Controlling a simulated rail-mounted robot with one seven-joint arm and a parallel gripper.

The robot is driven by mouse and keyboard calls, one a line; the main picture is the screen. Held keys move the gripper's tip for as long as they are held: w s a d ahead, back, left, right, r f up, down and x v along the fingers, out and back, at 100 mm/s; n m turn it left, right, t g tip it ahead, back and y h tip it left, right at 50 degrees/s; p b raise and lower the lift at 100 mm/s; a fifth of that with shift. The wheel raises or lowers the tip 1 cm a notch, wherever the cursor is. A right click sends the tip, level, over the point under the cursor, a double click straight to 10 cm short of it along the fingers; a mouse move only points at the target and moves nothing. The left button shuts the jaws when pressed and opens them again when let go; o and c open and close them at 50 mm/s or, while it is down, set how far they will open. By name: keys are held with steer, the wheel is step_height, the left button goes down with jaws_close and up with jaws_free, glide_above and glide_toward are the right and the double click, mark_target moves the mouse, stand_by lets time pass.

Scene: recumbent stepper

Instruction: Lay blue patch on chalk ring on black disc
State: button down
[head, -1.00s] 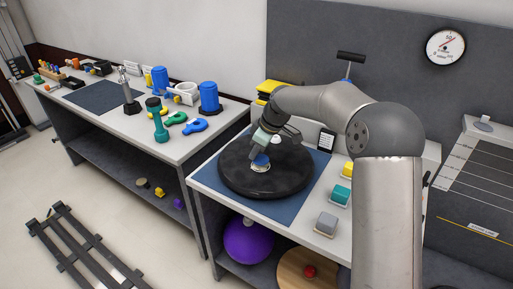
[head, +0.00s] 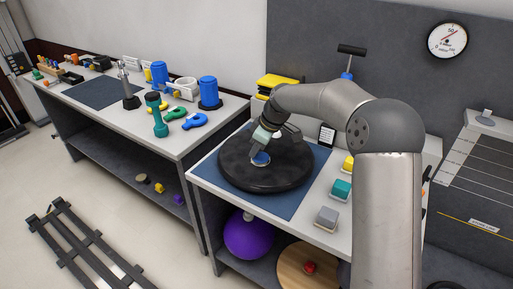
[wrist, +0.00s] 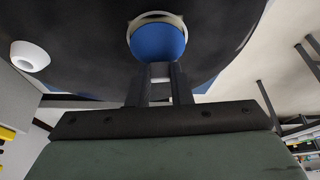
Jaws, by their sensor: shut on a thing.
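The black disc (head: 237,177) lies on a dark blue mat on the right-hand bench. My gripper (head: 262,151) reaches down over the disc and is shut on the blue patch (head: 260,158). In the wrist view, the round blue patch (wrist: 158,43) sits at the tips of my two fingers (wrist: 158,72). The pale chalk ring (wrist: 158,17) shows as an arc around the patch's far edge; the patch hides the rest. The patch lies over most of the ring, seen from the wrist. I cannot tell whether it touches the disc.
A white knob (wrist: 30,56) stands on the disc beside my gripper. A teal block (head: 341,188), a grey block (head: 327,217) and a yellow block (head: 348,163) line the bench's right side. The disc's front is clear.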

steer(key=shift+f+b, duration=0.4)
steer(key=shift+f, duration=0.2)
stand_by(1.0)
steer(key=c, duration=0.9)
jaws_free()
steer(key=shift+r, duration=0.1)
steer(key=shift+p+v, duration=1.8)
steer(key=shift+v, duration=1.7)
